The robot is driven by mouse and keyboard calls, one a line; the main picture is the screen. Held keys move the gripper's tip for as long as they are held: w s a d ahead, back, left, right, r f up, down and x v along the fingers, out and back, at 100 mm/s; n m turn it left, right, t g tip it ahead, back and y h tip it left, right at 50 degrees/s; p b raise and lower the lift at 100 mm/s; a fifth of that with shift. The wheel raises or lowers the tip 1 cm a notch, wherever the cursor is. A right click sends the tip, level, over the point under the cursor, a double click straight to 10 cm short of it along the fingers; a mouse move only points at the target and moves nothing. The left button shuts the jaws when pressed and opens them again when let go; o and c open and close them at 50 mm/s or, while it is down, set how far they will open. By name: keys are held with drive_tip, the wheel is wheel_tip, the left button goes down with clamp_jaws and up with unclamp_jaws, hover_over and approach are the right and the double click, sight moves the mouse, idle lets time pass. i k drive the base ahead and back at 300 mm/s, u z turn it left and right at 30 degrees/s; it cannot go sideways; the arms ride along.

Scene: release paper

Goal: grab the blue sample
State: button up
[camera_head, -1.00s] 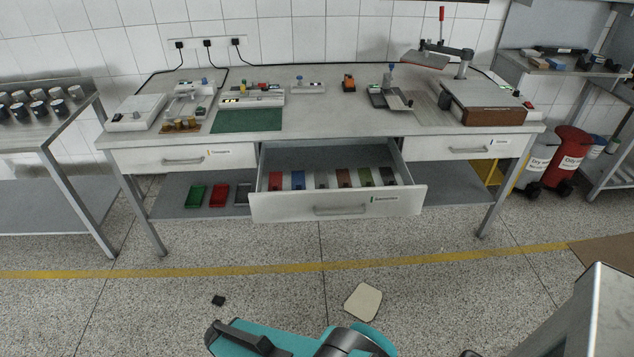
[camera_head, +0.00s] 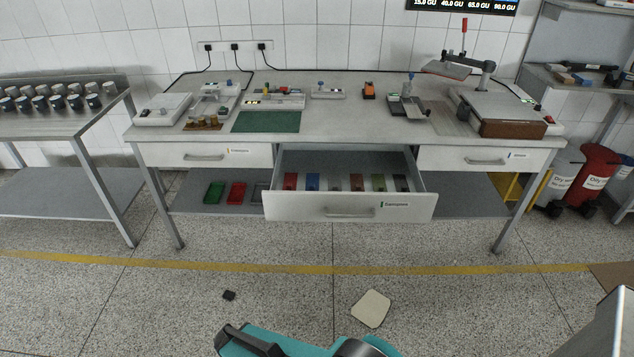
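The blue sample (camera_head: 312,182) lies in the open middle drawer (camera_head: 350,208) of the workbench, second from the left in a row of coloured samples. A red sample (camera_head: 290,181) lies to its left, and brown, green and dark ones lie to its right. The drawer front hides the lower ends of the samples. My gripper is not in view. Only a teal and black part of my own body shows at the bottom edge.
The bench top (camera_head: 340,118) carries several instruments and a green mat (camera_head: 266,122). Green and red trays (camera_head: 238,192) sit on the lower shelf. A dark scrap (camera_head: 229,295) and a pale sheet (camera_head: 371,308) lie on the floor. Bins (camera_head: 592,178) stand at right. Floor before the drawer is mostly clear.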

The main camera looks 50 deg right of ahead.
sight(312, 180)
drive_tip(key=u, duration=0.1)
drive_tip(key=i, duration=0.95)
drive_tip(key=z, duration=0.1)
